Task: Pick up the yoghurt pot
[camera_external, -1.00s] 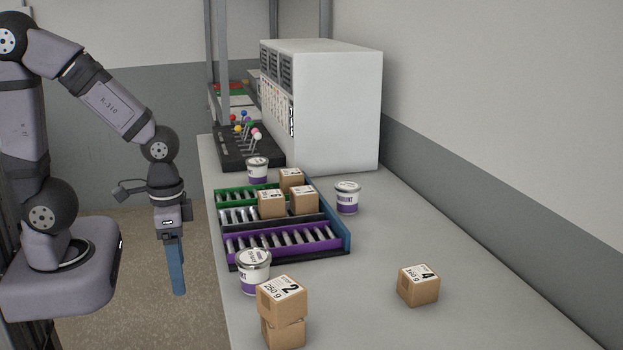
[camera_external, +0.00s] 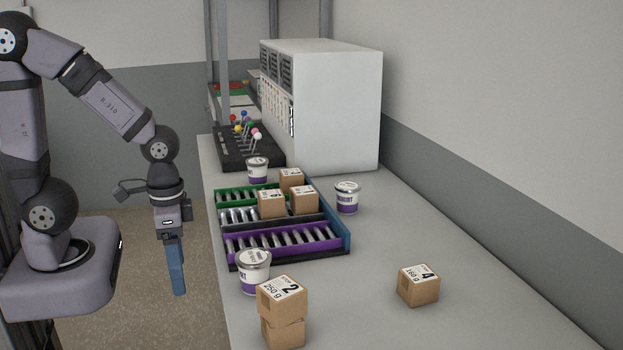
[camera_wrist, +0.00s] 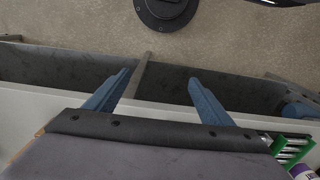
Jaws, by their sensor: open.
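Several yoghurt pots stand on the bench, white with purple bands. One pot (camera_external: 254,272) is at the near left edge, beside the stacked boxes. Another pot (camera_external: 347,198) stands right of the roller rack, and a third pot (camera_external: 257,171) stands behind it. At the bottom right of the wrist view, part of a white and purple pot (camera_wrist: 304,173) shows. My gripper (camera_external: 178,292) hangs pointing down, left of the bench edge and apart from every pot. In the wrist view its two blue fingers (camera_wrist: 158,84) are spread with nothing between them.
The roller rack (camera_external: 283,239) has green, grey and purple lanes and carries several cardboard boxes (camera_external: 271,204). Two boxes are stacked (camera_external: 283,312) at the front; another box (camera_external: 418,285) stands right. A white cabinet (camera_external: 338,110) and lever panel (camera_external: 245,150) stand behind. The right bench is mostly clear.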

